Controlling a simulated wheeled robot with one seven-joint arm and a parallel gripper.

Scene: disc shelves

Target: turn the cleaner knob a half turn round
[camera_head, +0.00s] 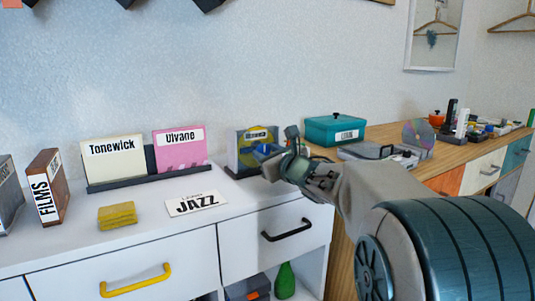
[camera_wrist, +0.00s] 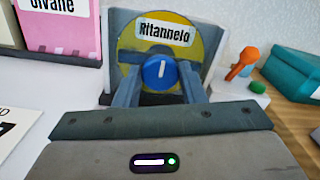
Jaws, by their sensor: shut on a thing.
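The cleaner is a grey upright unit (camera_head: 235,158) at the right end of the white cabinet top, with a yellow disc (camera_wrist: 207,38) labelled "Ritannelo" in it. A blue knob (camera_wrist: 160,71) sits at the front of the disc, with a white mark that points about straight up. The knob shows in the head view (camera_head: 264,150) just left of my gripper. My gripper (camera_wrist: 160,86) is shut on the knob, one finger on each side of it. The fingers hide the knob's sides and part of the unit's lower front.
Left of the cleaner, a dark rack (camera_head: 165,173) holds a cream sleeve "Tonewick" and a pink sleeve "Ulvane". A "JAZZ" card (camera_head: 196,204) and a yellow sponge (camera_head: 117,215) lie in front. A teal box (camera_head: 335,129) and an orange-tipped item (camera_wrist: 243,60) stand to the right.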

